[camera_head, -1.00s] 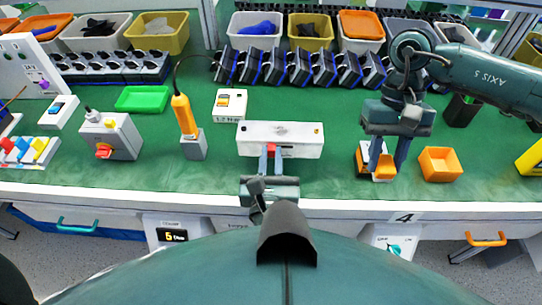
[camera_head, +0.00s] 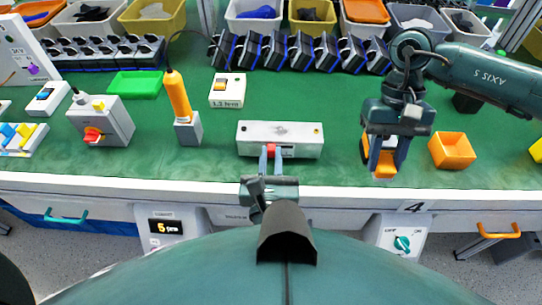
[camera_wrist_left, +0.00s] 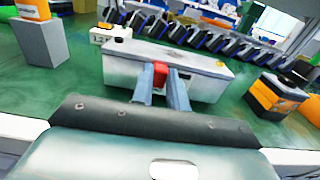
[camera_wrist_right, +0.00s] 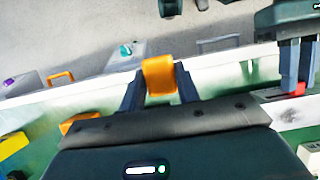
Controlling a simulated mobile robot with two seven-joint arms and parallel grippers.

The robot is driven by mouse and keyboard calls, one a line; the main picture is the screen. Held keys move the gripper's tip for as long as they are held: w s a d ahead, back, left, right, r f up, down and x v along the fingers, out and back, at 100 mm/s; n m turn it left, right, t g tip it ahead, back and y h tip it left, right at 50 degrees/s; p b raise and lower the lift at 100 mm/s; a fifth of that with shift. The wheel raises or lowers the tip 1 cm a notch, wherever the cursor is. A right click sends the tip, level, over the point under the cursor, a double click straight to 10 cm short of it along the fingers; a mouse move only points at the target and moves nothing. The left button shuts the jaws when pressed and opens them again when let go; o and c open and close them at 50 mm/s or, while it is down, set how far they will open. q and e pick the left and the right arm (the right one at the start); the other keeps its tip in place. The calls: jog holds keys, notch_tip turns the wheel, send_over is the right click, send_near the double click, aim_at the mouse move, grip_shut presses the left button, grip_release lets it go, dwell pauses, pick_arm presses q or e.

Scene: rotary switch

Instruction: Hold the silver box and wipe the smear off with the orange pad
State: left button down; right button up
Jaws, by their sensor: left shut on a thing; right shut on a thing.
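The silver box (camera_head: 300,132) is at the middle of the bench's front part, with a dark smear (camera_head: 281,130) on its top. My left gripper (camera_head: 271,151) is shut on the red grip (camera_wrist_left: 160,75) on the box's near side. My right gripper (camera_wrist_right: 160,88) is shut on the orange pad (camera_wrist_right: 158,72). In the head view the pad (camera_head: 385,166) hangs between its fingers near the front edge, right of the box and apart from it. I cannot tell whether the box rests on the bench.
A black-and-orange block (camera_wrist_left: 275,95) stands close by my right gripper. An orange bin (camera_head: 452,150) is to its right. A white switch box (camera_head: 227,90) is behind the silver box; an orange-handled tool in a grey stand (camera_head: 188,130) is at left. Green bench is clear between box and right gripper.

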pick_arm(q)
jog(key=shift+f, duration=0.3)
jog(key=shift+f+b, duration=0.25)
jog(key=shift+b, duration=0.15)
dwell(0.5)
jog(key=c, duration=1.1)
grip_release()
jog(key=shift+c, duration=0.2)
grip_shut()
dwell(0.6)
